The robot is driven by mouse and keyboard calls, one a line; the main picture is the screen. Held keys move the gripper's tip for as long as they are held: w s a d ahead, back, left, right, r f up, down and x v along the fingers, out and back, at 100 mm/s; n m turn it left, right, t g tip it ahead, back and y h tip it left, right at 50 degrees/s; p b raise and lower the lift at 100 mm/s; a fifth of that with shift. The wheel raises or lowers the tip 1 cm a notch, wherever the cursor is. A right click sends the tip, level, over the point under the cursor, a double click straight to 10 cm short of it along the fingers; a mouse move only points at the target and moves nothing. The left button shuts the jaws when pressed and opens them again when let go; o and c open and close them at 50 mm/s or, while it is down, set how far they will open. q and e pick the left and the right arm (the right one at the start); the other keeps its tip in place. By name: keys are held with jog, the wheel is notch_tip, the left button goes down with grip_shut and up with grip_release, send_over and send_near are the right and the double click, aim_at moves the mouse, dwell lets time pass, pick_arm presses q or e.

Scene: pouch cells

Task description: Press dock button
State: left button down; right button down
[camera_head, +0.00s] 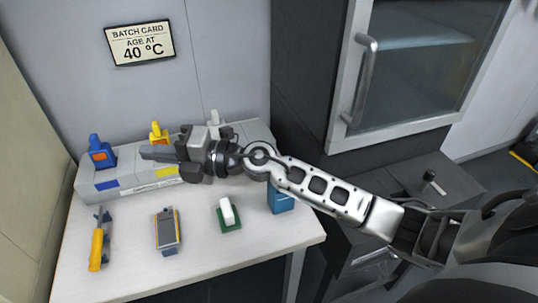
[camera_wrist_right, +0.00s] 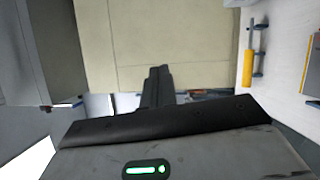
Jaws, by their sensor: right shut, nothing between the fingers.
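A long pale grey dock (camera_head: 92,186) stands along the back of the white table, with a blue label and a yellow label on its front. A blue device with an orange screen (camera_head: 101,154) stands at its left end. A yellow device (camera_head: 158,133) stands at the middle and a white one (camera_head: 215,122) towards the right, both partly hidden by my arm. My right gripper (camera_head: 148,152) is shut and empty, above the dock and pointing left. Its closed fingers show in the right wrist view (camera_wrist_right: 156,86). I cannot make out a dock button. My left gripper is out of view.
On the table (camera_head: 130,275) lie an orange-handled tool (camera_head: 97,248), a grey-and-yellow meter (camera_head: 167,231), a green pad with a white piece (camera_head: 229,225), and a blue box (camera_head: 281,198). A wall sign (camera_head: 140,43) reads 40 °C. A glass-doored cabinet (camera_head: 415,55) stands right.

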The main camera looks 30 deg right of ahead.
jog(key=w+d+f+n+g+h, duration=0.2)
jog(key=d+f+g+h, duration=0.1)
jog(key=d+f+h, duration=0.3)
jog(key=w+d+f+n+g+h, duration=0.2)
jog(key=d+f+n+g+h, duration=0.15)
jog(key=d, duration=0.55)
jog(key=d+m+g+h, duration=0.1)
jog(key=d+h, duration=0.4)
jog(key=d, duration=0.8)
jog(key=shift+r+m+g+h, duration=0.3)
jog(key=shift+m+g+h, duration=0.05)
jog(key=shift+m, duration=0.4)
jog(key=shift+a+f, duration=0.1)
